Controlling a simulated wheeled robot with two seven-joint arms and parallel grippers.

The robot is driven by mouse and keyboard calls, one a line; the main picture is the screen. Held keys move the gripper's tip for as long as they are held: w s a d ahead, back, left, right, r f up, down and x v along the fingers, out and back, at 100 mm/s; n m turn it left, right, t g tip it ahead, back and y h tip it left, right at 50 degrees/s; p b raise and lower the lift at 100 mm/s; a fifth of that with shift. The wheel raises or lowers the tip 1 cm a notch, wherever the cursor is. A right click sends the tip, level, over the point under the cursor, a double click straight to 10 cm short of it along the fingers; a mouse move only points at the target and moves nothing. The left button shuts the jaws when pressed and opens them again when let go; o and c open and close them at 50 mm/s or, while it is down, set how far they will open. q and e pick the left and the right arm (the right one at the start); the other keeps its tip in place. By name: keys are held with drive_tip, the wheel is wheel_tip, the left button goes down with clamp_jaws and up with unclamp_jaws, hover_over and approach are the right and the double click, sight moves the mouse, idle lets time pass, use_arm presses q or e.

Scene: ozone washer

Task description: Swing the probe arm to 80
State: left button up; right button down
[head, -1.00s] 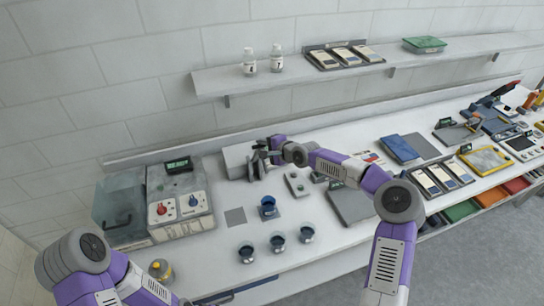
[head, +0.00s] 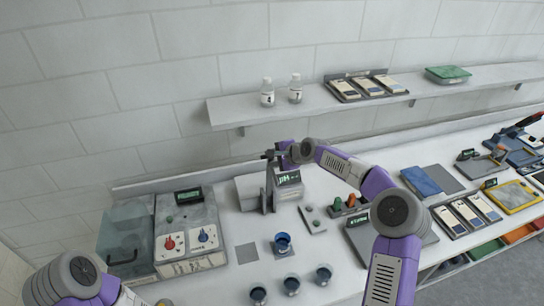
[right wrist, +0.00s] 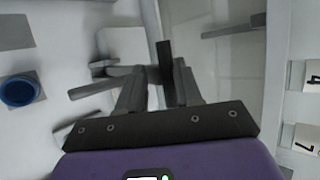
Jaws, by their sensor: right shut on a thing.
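The pH station shows in the head view as a grey post (head: 269,190) with a lit pH display (head: 288,177) beside it, in front of a pale box (head: 247,191). My right gripper (head: 270,157) is at the top of this post, by the wall. In the right wrist view my right gripper (right wrist: 160,88) is shut on a dark upright bar (right wrist: 165,62), which looks like part of the probe arm. The arm's angle and any scale cannot be read. My left gripper is outside the frames; only my left arm shows at the lower left.
A blue cup (head: 283,243) stands on a pad right of an empty grey square (head: 246,253). Several cups line the front. A small button panel (head: 313,219) is right of the post. A shelf (head: 225,114) runs above.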

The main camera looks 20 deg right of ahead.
drive_tip(key=shift+w+r, duration=0.3)
drive_tip(key=shift+r, duration=0.1)
drive_tip(key=c, duration=1.1)
unclamp_jaws()
drive_tip(key=shift+w+f, duration=0.1)
drive_tip(key=shift+w, duration=0.15)
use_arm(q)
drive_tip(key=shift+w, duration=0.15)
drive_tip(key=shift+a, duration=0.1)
use_arm(e)
drive_tip(key=shift+s, duration=0.1)
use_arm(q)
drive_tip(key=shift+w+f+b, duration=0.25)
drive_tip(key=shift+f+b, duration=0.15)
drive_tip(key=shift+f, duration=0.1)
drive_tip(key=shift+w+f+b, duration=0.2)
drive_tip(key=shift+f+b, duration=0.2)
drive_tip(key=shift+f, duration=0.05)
use_arm(e)
drive_tip(key=v, duration=0.7)
drive_tip(key=shift+s, duration=0.25)
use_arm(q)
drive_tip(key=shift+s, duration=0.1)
use_arm(e)
drive_tip(key=shift+s+d, duration=0.1)
